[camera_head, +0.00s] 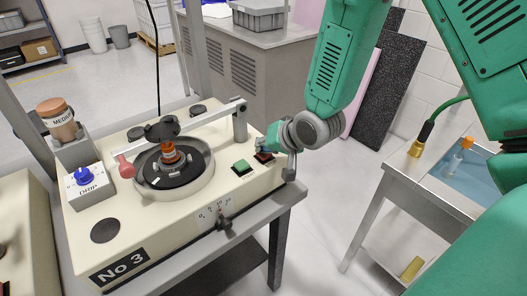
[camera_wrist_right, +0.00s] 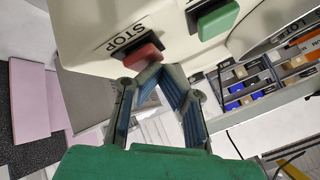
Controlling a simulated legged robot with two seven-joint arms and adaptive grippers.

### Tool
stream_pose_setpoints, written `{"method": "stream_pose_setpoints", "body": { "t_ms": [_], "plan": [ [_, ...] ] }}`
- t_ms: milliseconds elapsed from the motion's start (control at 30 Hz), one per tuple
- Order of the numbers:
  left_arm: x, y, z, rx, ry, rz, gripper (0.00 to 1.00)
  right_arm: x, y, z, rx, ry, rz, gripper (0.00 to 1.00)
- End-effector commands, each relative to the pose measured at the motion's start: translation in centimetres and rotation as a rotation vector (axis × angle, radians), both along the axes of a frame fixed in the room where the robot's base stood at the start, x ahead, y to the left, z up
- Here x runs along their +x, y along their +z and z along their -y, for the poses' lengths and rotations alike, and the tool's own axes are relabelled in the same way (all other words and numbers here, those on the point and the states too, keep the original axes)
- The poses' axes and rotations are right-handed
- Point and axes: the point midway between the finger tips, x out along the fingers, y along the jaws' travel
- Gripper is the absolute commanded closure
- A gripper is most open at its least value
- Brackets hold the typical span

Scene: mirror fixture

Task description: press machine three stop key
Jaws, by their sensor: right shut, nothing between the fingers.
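Machine No 3 (camera_head: 130,262) is a cream box with a round fixture on top. Its red stop key (camera_head: 264,157) sits at the right front corner, partly hidden by my right gripper (camera_head: 266,148). In the right wrist view the red key (camera_wrist_right: 143,55) shows beside the STOP label (camera_wrist_right: 125,36). My right gripper (camera_wrist_right: 158,68) is shut and empty, its fingertips at the key's lower edge. I cannot tell whether they touch or press it. A green key (camera_head: 242,167) lies just left of the red one; it also shows in the wrist view (camera_wrist_right: 217,20). My left gripper is out of view.
The machine carries a blue DRIP knob (camera_head: 83,176), a MEDIUM jar (camera_head: 58,118) and a lever arm (camera_head: 205,115). A metal side table (camera_head: 425,187) stands at right. A grey cabinet (camera_head: 255,60) stands behind. Floor shows between machine and side table.

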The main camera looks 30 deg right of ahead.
Motion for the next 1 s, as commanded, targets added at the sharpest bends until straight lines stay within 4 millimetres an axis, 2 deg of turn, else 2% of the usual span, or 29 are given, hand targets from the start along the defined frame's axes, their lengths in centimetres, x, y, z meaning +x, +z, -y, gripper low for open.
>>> {"method": "stream_pose_setpoints", "body": {
  "t_ms": [233, 667, 1000],
  "plan": [
    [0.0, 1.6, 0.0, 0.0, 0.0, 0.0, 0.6, -0.1, 1.5, 0.4, 0.001, -0.001, 0.0, 1.0],
    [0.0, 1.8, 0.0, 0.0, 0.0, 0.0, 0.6, 0.0, 1.8, 0.5, 0.0, 0.0, 0.0, 1.0],
    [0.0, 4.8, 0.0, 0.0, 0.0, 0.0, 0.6, 0.0, 5.0, 0.5, 0.001, 0.001, 0.001, 1.0]
  ]
}}
